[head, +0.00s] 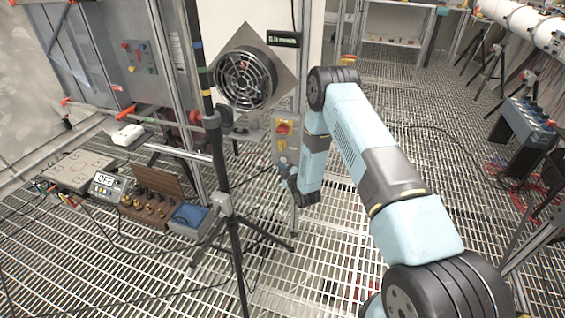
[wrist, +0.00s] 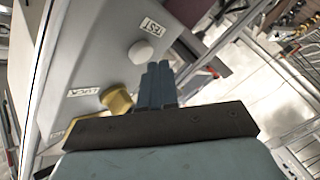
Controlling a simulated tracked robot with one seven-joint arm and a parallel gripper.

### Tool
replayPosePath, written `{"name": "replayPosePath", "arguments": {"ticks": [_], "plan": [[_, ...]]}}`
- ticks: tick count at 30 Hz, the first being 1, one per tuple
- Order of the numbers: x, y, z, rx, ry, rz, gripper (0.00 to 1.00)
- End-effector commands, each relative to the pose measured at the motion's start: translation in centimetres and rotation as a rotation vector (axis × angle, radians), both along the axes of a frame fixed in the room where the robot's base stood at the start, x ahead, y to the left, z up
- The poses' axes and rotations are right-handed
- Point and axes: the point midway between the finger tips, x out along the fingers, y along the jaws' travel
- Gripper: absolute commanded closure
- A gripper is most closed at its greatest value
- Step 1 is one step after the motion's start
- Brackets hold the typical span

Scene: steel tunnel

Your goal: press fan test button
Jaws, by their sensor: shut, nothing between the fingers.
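A white round button (wrist: 141,52) sits on a grey control box (wrist: 90,50) in the wrist view, beside a label that reads TEST. A yellow knob (wrist: 117,101) is lower on the same face, near a label that reads LOCK. My gripper (wrist: 159,68) is shut and empty, its blue fingertips just to the lower right of the white button. I cannot tell whether they touch it. In the head view the control box (head: 279,150) is on the post below the round fan (head: 243,79); my gripper (head: 287,172) is at its lower part, and the button cannot be made out.
A black tripod (head: 236,235) stands left of my arm. A meter (head: 107,184), a wooden terminal box (head: 148,205) and a blue box (head: 190,217) are on the left.

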Motion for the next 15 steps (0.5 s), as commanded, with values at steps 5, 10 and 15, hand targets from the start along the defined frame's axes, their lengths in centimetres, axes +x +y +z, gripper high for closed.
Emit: {"name": "replayPosePath", "arguments": {"ticks": [5, 10, 15], "plan": [[0.00, 0.03, 0.00, 0.000, 0.000, 0.000, 1.00], [0.05, 0.02, 0.02, 0.000, 0.000, 0.000, 1.00], [0.43, -0.16, 0.13, -0.001, -0.001, 0.001, 1.00]]}}
